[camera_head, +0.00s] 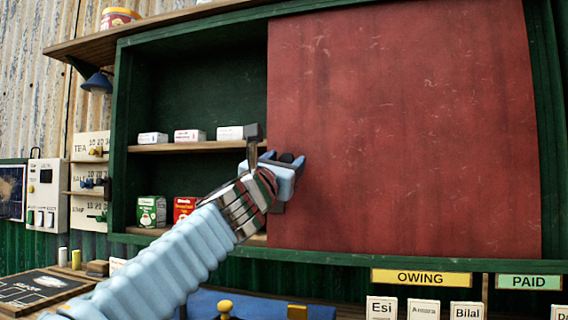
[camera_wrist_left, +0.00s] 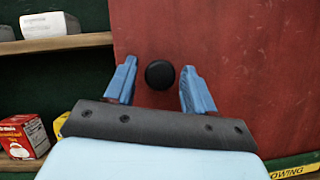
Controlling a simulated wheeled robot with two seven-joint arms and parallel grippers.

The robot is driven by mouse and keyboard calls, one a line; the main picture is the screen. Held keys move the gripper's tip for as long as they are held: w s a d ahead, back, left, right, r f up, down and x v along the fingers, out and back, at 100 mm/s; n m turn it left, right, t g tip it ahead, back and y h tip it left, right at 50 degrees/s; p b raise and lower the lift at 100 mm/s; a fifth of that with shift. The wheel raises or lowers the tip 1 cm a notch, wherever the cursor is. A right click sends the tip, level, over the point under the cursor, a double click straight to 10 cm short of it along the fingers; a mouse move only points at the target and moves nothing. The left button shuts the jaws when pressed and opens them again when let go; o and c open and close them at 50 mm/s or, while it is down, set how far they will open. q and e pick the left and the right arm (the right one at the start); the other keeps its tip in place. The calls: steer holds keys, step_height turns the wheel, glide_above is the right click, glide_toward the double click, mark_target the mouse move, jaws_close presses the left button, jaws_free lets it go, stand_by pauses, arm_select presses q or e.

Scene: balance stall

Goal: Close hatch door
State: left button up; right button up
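The hatch door is a large red sliding panel (camera_head: 405,125). It covers the right part of the green hatch frame and leaves the left part open, with shelves showing. A round black knob (camera_wrist_left: 160,74) sits near the door's left edge. My left gripper (camera_head: 285,158) is at that edge. In the left wrist view its two blue fingers (camera_wrist_left: 160,88) are apart, one on each side of the knob, with visible gaps between. The knob is partly hidden by the gripper in the head view. My right gripper is in neither view.
Small white boxes (camera_head: 190,135) stand on the shelf (camera_head: 180,147). A green box (camera_head: 151,211) and a red box (camera_head: 184,209) stand below. A blue lamp (camera_head: 97,83) and price boards (camera_head: 90,146) are left of the frame. Name cards (camera_head: 381,307) line the front right.

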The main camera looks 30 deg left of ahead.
arm_select(q)
jaws_close()
